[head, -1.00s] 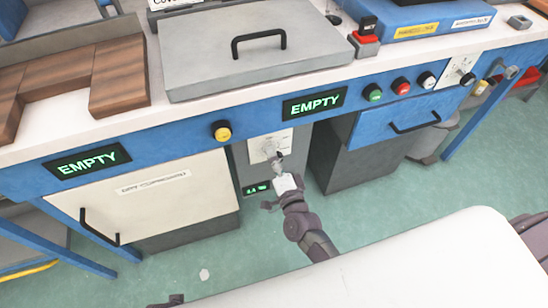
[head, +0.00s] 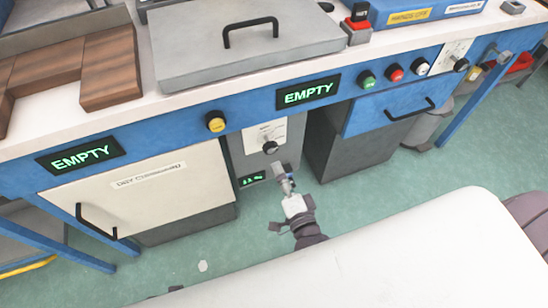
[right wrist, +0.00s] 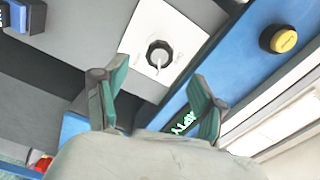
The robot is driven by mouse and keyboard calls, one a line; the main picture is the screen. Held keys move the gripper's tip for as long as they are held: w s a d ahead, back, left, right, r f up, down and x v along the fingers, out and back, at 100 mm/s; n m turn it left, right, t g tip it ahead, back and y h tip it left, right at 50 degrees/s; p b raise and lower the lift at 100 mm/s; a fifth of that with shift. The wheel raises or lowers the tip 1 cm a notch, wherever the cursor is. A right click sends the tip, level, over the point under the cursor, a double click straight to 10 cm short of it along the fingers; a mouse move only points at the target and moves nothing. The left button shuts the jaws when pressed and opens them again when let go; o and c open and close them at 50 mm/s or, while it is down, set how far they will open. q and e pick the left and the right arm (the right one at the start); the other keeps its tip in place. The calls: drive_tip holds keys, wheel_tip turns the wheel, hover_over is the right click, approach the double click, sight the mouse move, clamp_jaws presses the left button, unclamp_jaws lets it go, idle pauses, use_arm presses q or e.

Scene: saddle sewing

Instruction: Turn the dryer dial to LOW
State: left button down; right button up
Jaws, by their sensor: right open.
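The dryer dial (head: 269,147) is a dark round knob on a white plate (head: 264,134), set in the grey panel between the white-fronted chamber and the dark drawer unit. In the right wrist view the dial (right wrist: 159,54) shows a pale pointer line, and its plate (right wrist: 146,28) is tilted in the picture. My right gripper (head: 282,170) is just below the dial in the head view, apart from it. In the right wrist view its green fingers (right wrist: 155,100) are spread with nothing between them. The dial's lettering is too small to read. My left gripper is not in view.
A small green display (head: 253,179) sits below the dial plate. A yellow button (head: 216,122) is on the blue rail to the left, also seen in the right wrist view (right wrist: 283,39). An EMPTY sign (head: 308,93) is above right. The dark drawer unit (head: 350,140) stands close on the right.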

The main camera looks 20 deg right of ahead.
drive_tip(key=s, duration=0.3)
idle(0.5)
